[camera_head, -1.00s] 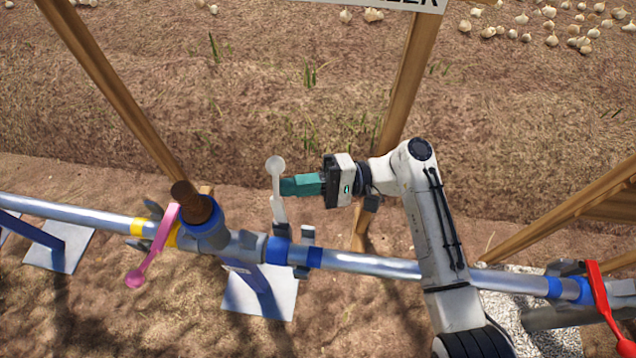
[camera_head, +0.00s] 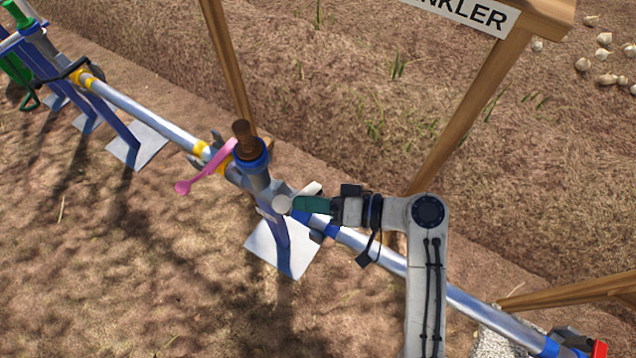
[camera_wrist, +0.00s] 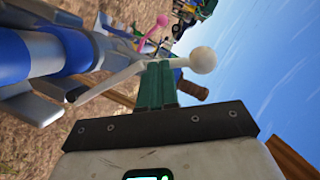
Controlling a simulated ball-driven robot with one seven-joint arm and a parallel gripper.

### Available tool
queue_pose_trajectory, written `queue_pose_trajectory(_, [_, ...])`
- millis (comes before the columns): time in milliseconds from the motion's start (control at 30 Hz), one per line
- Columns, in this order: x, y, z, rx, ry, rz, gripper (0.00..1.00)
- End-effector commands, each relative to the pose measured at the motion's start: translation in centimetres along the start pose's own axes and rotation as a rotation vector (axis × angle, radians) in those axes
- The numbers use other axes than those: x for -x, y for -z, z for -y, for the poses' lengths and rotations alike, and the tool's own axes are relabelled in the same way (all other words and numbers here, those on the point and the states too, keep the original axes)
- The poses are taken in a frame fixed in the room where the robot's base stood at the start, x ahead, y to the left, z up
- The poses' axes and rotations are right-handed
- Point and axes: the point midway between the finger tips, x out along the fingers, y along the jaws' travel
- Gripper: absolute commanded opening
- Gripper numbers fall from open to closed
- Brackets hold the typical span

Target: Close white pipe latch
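The white pipe latch is a lever with a round ball end (camera_head: 282,204) at the pipe joint. It lies low over the pipe, its ball beside the tips of my gripper (camera_head: 297,205). In the wrist view the white ball (camera_wrist: 202,60) sticks out right of my teal fingers (camera_wrist: 158,66), and the lever arm runs left from them to the blue and grey joint. The fingers are together, with their tips at the lever. Their contact with it is partly hidden. The silver pipe (camera_head: 460,300) runs diagonally below my arm.
A pink latch (camera_head: 205,168) and a brown-topped upright fitting (camera_head: 245,140) stand left of the white latch. A red latch (camera_head: 599,349) is at lower right. Wooden posts (camera_head: 480,105) and a sign (camera_head: 465,12) stand behind. Bare soil in front is open.

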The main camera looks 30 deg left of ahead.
Motion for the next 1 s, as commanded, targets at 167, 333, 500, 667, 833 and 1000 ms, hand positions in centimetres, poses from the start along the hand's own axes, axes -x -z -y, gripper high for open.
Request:
queue_pose_trajectory(167, [-1.0,-2.1,-0.2,0.155,-0.062,0.001,0.0])
queue_pose_trajectory(333, [-1.6,-3.7,-0.8,0.291,-0.118,0.001,0.0])
queue_pose_trajectory(500, [-2.1,-4.8,-1.4,0.406,-0.165,0.001,0.0])
queue_pose_trajectory(667, [-2.4,-5.5,-1.9,0.446,-0.183,0.0,0.0])
queue_pose_trajectory(833, [-2.5,-6.0,-2.2,0.444,-0.182,-0.001,0.0])
queue_pose_trajectory(1000, [-2.6,-6.2,-2.4,0.442,-0.182,-0.001,0.0])
